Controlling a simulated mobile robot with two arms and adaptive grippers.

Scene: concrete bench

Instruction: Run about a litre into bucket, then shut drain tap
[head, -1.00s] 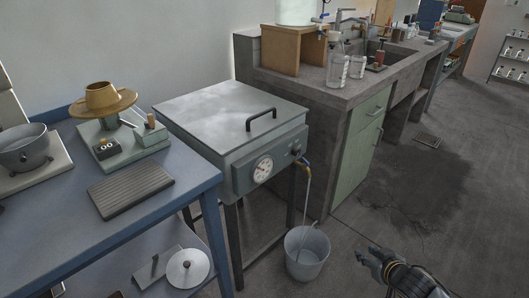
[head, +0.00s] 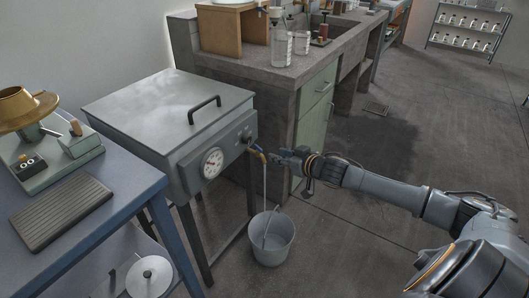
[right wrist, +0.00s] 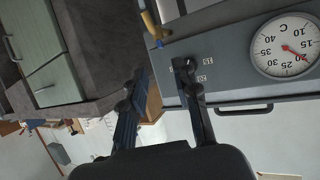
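The grey water bath (head: 165,120) has a round dial and a drain tap (head: 257,151), brass with a blue part, on its front right. In the right wrist view, the tap (right wrist: 151,27) shows just beyond my fingertips. A thin pale line, water or a hose, runs down from the tap into the grey bucket (head: 286,247) on the floor. The water level inside cannot be made out. My right gripper (head: 277,155) is close to the tap on its right side. In the right wrist view its fingers (right wrist: 162,72) are apart, with nothing between them. My left gripper is not in view.
A blue bench (head: 100,228) with a balance stands left of the bath. A concrete counter (head: 300,68) with a sink and green cabinet (head: 314,125) stands just behind the tap. The floor right of the bucket is open, apart from my right arm above it.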

